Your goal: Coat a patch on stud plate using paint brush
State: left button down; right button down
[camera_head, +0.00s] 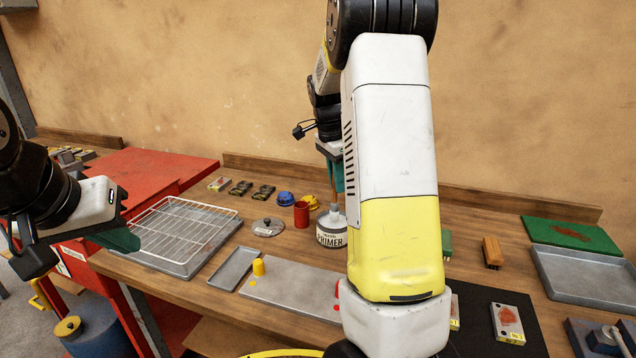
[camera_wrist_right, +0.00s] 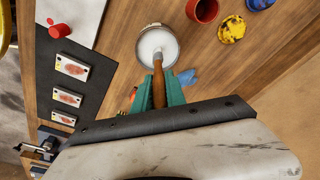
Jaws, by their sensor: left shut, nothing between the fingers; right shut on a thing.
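The paint brush (camera_wrist_right: 159,90) has a brown handle and is gripped between the green fingers of my right gripper (camera_wrist_right: 160,92). Its head points down at the open primer can (camera_head: 331,236), over or in the white primer (camera_wrist_right: 155,42); I cannot tell how deep. In the head view my right gripper (camera_head: 337,176) is above the can, partly behind my arm. Stud plates with rusty red patches lie on a black mat: one is at the right (camera_head: 508,323), and the right wrist view shows three (camera_wrist_right: 67,97). My left gripper (camera_head: 120,239) is shut and empty at the left.
A wire rack on a tray (camera_head: 180,235), a can lid (camera_head: 267,227) and a red cup (camera_head: 301,214) stand left of the can. A grey plate (camera_head: 290,290) with a yellow peg (camera_head: 259,267) is in front. Brushes (camera_head: 492,252) and a tray (camera_head: 590,275) are right.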

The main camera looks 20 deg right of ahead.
jog(key=shift+r, duration=2.9)
